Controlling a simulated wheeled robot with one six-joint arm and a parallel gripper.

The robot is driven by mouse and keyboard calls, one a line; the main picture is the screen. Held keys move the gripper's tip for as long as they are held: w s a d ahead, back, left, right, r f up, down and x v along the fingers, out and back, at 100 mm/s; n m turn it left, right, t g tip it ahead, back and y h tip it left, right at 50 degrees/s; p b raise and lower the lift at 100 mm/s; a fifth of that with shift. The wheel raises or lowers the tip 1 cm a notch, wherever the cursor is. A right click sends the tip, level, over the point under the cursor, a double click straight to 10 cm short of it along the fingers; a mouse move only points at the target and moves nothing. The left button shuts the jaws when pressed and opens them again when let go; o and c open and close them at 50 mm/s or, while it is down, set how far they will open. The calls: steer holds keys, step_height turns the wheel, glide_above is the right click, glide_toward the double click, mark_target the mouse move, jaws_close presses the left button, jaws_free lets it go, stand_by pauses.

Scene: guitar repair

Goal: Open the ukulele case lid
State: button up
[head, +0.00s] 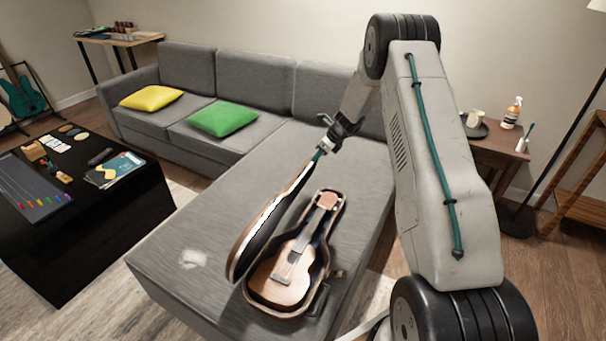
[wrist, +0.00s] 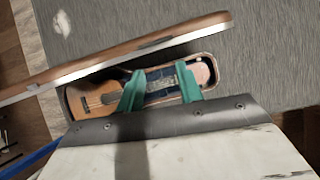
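The ukulele case (head: 325,268) lies on the grey sofa's long seat with its lid (head: 262,232) swung up, standing steeply on the left side. A brown wooden ukulele (head: 290,268) lies inside the case; it also shows in the wrist view (wrist: 100,98). My gripper (head: 320,152) is at the upper end of the lid, close to its edge; I cannot tell whether it touches. In the wrist view, the green fingers of my gripper (wrist: 160,80) are apart with nothing held between them. The lid (wrist: 130,58) is seen nearly edge-on beyond the fingertips.
The sofa (head: 225,185) has free room left of the case. Yellow (head: 150,97) and green (head: 222,118) cushions lie at the back. A black table (head: 100,230) with tools stands left. A wooden side table (head: 500,150) with a bottle stands behind my arm at right.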

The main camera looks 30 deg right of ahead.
steer(key=shift+m+y, duration=0.4)
steer(key=shift+m, duration=0.1)
steer(key=s, duration=0.1)
steer(key=s+f, duration=0.1)
steer(key=s, duration=0.2)
steer(key=shift+a+f, duration=0.2)
steer(key=shift+a, duration=0.15)
steer(key=c, duration=0.5)
steer(key=s+a, duration=0.1)
steer(key=s, duration=0.2)
steer(key=s+a+f+y, duration=0.1)
steer(key=s+a, duration=0.1)
steer(key=s, duration=0.1)
steer(key=s+a+f+y, duration=0.1)
steer(key=s+a, duration=0.1)
steer(key=s, duration=0.1)
steer(key=shift+m, duration=0.3)
jaws_close()
steer(key=s+a+r+t+y, duration=0.15)
steer(key=s+a+t, duration=0.25)
steer(key=s+a, duration=0.6)
steer(key=w+a+f+n, duration=0.2)
steer(key=w+a+f, duration=0.1)
steer(key=w+a, duration=0.3)
steer(key=shift+w+f+n+t, duration=0.2)
steer(key=shift+w+n+t, duration=0.15)
steer(key=shift+w, duration=0.9)
steer(key=shift+h, duration=0.25)
